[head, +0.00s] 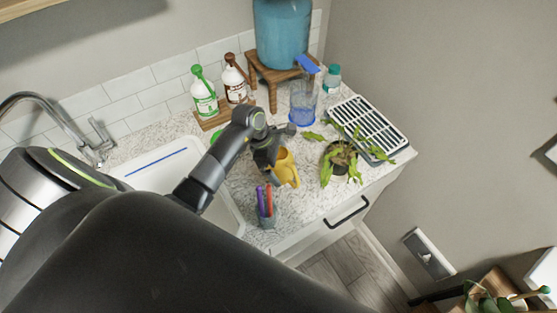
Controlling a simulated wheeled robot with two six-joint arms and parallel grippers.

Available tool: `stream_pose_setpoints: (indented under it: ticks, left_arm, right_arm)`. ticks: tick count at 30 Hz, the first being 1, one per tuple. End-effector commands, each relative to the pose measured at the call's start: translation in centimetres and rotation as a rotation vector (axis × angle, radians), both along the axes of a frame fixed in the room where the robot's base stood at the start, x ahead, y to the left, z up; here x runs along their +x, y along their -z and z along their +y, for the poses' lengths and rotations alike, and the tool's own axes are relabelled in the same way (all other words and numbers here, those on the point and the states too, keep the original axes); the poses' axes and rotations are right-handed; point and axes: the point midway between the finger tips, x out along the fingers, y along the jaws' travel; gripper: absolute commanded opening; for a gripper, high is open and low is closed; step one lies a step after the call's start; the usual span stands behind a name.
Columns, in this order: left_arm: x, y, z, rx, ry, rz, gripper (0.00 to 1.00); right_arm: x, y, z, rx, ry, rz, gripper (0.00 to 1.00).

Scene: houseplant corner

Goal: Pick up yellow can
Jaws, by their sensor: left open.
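The yellow can (289,172) stands on the speckled counter, left of the potted plant. My left arm reaches in from the left over the sink, and my left gripper (279,151) is open right at the can's upper left side. The dark gripper hides part of the can. I cannot tell whether the fingers touch it. My right gripper is not in view.
A leafy potted plant (340,163) stands close on the right, before a slatted rack (371,127). A cup with pens (266,214) stands in front. A blue spray bottle (303,100), a green-white bottle (204,96) and a brown-white bottle (235,82) stand behind. The sink (165,176) lies left.

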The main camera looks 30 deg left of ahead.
Motion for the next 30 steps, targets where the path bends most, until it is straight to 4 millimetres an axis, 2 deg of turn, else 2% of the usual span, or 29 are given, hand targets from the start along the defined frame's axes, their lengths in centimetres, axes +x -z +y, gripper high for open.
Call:
stream_pose_setpoints:
  ticks: [5, 15, 23, 26, 30]
  left_arm:
    - [0.0, 0.0, 0.0, 0.0, 0.0, -0.001, 1.0]
    - [0.0, 0.0, 0.0, 0.0, 0.0, -0.001, 0.59]
    - [0.1, -0.3, 0.0, 0.0, 0.0, -0.003, 0.59]
    - [0.2, -1.1, 0.1, 0.001, 0.0, -0.005, 0.59]
    - [0.2, -3.1, 0.1, 0.002, 0.002, -0.008, 0.59]
  right_arm:
    - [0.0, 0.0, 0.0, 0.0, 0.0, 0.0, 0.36]
    - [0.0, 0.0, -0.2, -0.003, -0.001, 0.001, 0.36]
    - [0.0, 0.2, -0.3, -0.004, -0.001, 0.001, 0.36]
    - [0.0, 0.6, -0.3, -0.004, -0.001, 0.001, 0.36]
    - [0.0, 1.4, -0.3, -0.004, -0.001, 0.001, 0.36]
